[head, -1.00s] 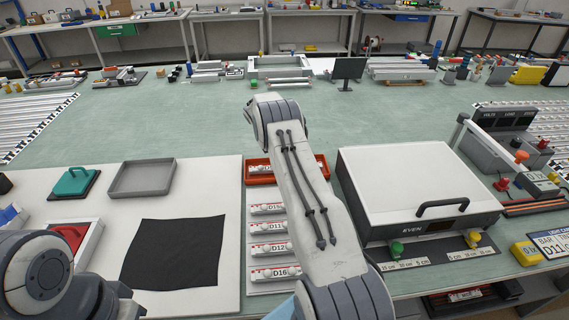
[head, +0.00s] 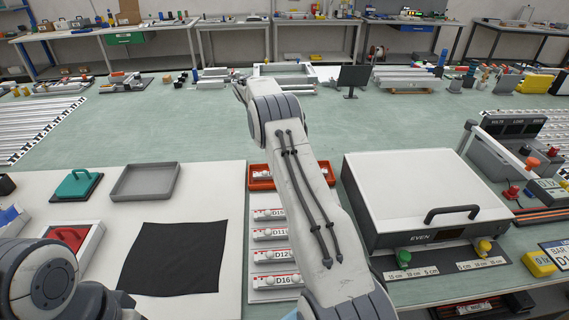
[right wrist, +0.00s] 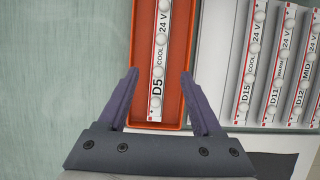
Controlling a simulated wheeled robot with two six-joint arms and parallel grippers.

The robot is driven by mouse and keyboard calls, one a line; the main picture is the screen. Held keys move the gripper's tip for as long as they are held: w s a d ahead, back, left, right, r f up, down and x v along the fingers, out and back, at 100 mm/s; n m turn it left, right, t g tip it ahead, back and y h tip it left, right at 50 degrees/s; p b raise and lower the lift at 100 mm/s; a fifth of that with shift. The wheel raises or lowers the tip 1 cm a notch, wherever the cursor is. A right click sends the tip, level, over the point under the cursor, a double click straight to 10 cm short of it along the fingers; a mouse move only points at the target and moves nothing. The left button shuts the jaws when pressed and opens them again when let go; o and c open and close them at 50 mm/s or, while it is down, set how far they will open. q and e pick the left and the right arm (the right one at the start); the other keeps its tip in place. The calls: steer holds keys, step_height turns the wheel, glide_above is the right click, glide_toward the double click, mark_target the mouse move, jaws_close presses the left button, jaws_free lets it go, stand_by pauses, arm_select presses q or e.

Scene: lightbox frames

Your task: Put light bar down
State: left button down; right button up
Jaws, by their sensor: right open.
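The light bar D5 (right wrist: 158,62), white with round lenses and marked COOL 24 V, lies lengthwise in the orange-red tray (right wrist: 139,36) in the right wrist view. My right gripper (right wrist: 160,76) is open, its two fingers spread on either side of the bar; contact with bar or tray cannot be told. In the head view the tray (head: 258,185) shows partly behind my right arm, which hides the right gripper. My left arm shows at the lower left, but its gripper is out of view.
A rack (head: 252,262) of several labelled light bars stands just in front of the tray. A white lidded box (head: 405,190) marked EVEN is to the right. A black cloth (head: 172,258), grey tray (head: 144,182) and teal-handled block (head: 74,186) lie left.

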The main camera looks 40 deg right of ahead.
steer(key=a+r+t, duration=0.1)
steer(key=a+r, duration=0.6)
steer(key=a, duration=0.7)
steer(key=s+a+r+m+t+y, duration=0.1)
steer(key=s+a+r, duration=0.1)
steer(key=s+a, duration=0.5)
steer(key=s+a+r+y, duration=0.1)
steer(key=s+a+r, duration=0.15)
steer(key=a, duration=0.75)
steer(key=s+a+m+y, duration=0.1)
steer(key=s+a+y, duration=0.1)
steer(key=s+a, duration=0.75)
steer(key=s+f+m+y, duration=0.1)
steer(key=s+f+m, duration=0.1)
steer(key=s, duration=1.7)
steer(key=shift+d+f+m, duration=0.15)
steer(key=shift+f+m, duration=0.15)
steer(key=shift+f, duration=0.25)
